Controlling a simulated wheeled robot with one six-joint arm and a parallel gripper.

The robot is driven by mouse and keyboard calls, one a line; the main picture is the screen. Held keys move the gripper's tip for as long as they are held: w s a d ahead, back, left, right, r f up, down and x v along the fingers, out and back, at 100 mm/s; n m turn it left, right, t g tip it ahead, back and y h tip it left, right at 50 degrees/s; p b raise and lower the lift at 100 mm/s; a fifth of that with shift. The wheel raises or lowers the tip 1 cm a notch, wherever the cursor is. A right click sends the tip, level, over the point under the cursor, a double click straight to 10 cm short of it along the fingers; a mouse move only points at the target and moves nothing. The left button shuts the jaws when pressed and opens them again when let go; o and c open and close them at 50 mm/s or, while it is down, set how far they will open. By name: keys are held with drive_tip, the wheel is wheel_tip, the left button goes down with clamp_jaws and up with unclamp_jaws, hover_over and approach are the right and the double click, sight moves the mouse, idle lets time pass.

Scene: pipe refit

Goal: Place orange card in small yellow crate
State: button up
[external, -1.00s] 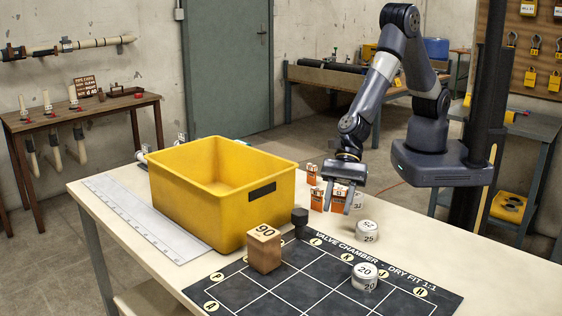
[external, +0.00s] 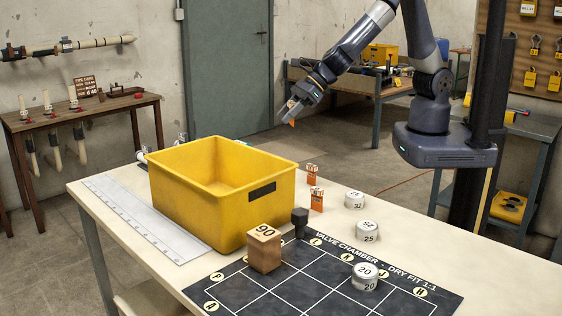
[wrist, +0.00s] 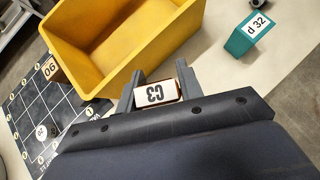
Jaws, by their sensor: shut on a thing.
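My gripper (external: 292,113) is shut on an orange card and holds it raised above the table, beyond the large yellow crate's far right corner in the external view. The card's orange lower part (external: 292,123) shows below the fingers. In the wrist view the card's white label edge (wrist: 156,93), marked C3 or G3, sits between the two fingers. The large open yellow crate (external: 200,217) stands on the table and looks empty. It also shows in the wrist view (wrist: 95,75), ahead and to the left. A smaller-looking yellow box (external: 380,53) sits on the back bench.
Two orange cards (external: 312,172) (external: 317,198) stand right of the crate. White round caps (external: 354,200) (external: 366,231) (external: 365,275), a wooden block marked 90 (external: 264,250) and a black piece (external: 300,220) stand nearby. A green block (wrist: 246,36) shows in the wrist view.

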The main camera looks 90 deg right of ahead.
drive_tip(key=s+d+r+m+h+p, duration=0.1)
drive_tip(key=d+r+m+h, duration=0.2)
drive_tip(key=d, duration=0.6)
drive_tip(key=s+d+r+m+h+p, duration=0.1)
drive_tip(key=d+r+m+h+p, duration=0.2)
drive_tip(key=d, duration=0.6)
drive_tip(key=w+a+f+m+b, duration=0.1)
drive_tip(key=w+a+f+b, duration=0.55)
drive_tip(key=w+a, duration=0.35)
drive_tip(key=w+a+f+m+b, duration=0.1)
drive_tip(key=w+a+f+b, duration=0.4)
drive_tip(key=w+a+b, duration=0.35)
drive_tip(key=w+a+f+b, duration=0.2)
drive_tip(key=a+f, duration=0.3)
drive_tip(key=a, duration=0.6)
drive_tip(key=f, duration=1)
drive_tip(key=shift+s+d+p, duration=0.15)
drive_tip(key=shift+s+p, duration=0.1)
drive_tip(key=shift+p, duration=0.05)
drive_tip(key=shift+f, duration=0.15)
drive_tip(key=o, duration=1)
